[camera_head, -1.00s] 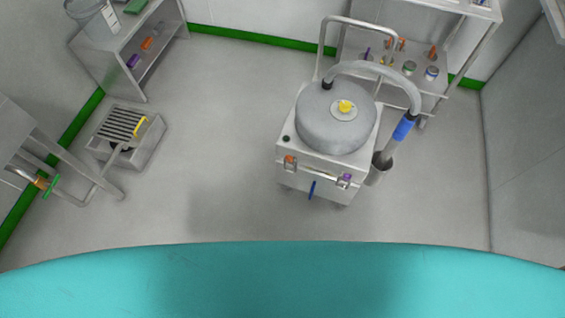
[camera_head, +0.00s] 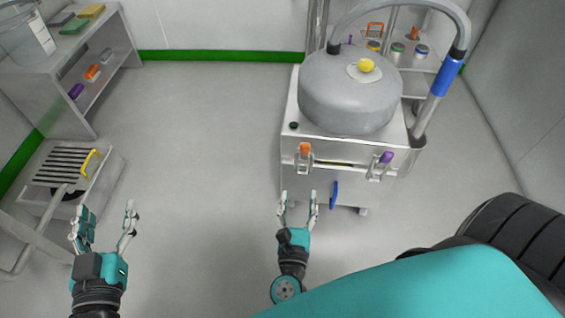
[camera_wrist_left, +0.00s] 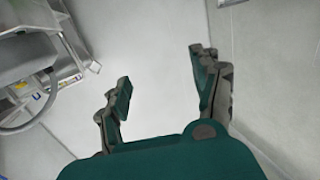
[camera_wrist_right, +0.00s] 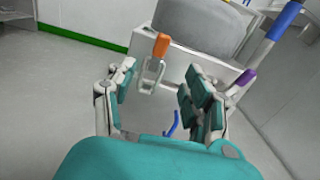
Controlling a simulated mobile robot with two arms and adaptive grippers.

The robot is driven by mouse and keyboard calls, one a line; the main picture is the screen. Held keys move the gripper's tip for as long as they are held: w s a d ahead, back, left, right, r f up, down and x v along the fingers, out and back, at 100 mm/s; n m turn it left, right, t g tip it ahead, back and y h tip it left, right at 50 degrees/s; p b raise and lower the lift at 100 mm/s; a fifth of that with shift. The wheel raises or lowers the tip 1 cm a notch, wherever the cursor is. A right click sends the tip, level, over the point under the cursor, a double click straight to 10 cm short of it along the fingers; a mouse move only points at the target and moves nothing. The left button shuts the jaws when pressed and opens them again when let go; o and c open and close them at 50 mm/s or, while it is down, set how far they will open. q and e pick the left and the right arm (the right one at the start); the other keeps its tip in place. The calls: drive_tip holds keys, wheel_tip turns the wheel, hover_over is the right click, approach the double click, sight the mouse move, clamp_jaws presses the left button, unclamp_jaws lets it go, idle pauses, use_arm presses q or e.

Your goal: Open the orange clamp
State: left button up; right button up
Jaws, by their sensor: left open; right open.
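The orange clamp (camera_head: 305,152) is a metal latch with an orange tip on the front upper left of a steel vacuum unit (camera_head: 309,182). It also shows in the right wrist view (camera_wrist_right: 161,46), seen between the fingers. My right gripper (camera_head: 298,196) is open and empty, in front of and below the clamp, apart from it. My left gripper (camera_head: 104,208) is open and empty at the left, over the floor near the floor drain box. The left wrist view shows its open fingers (camera_wrist_left: 160,85) over bare floor.
A purple clamp (camera_head: 380,163) sits to the right on the same unit, with a blue handle (camera_head: 334,194) below. A grey lid (camera_head: 350,95) with a yellow knob tops it. A hose (camera_head: 442,85) runs down its right side. A steel shelf (camera_head: 120,60) stands left. Floor between is clear.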

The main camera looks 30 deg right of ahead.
sight(305, 150)
drive_tip(key=shift+m, duration=0.3)
drive_tip(key=x, duration=0.8)
drive_tip(key=b+x, duration=0.1)
drive_tip(key=x, duration=0.7)
drive_tip(key=shift+d, duration=0.45)
drive_tip(key=shift+w+d, duration=0.25)
drive_tip(key=shift+w, duration=0.15)
use_arm(q)
wheel_tip(305, 150, up, 6)
drive_tip(key=t+h, duration=0.1)
drive_tip(key=t, duration=0.2)
drive_tip(key=shift+s+d+t, duration=0.25)
drive_tip(key=shift+d+t, duration=0.05)
drive_tip(key=shift+r, duration=0.1)
use_arm(e)
clamp_jaws()
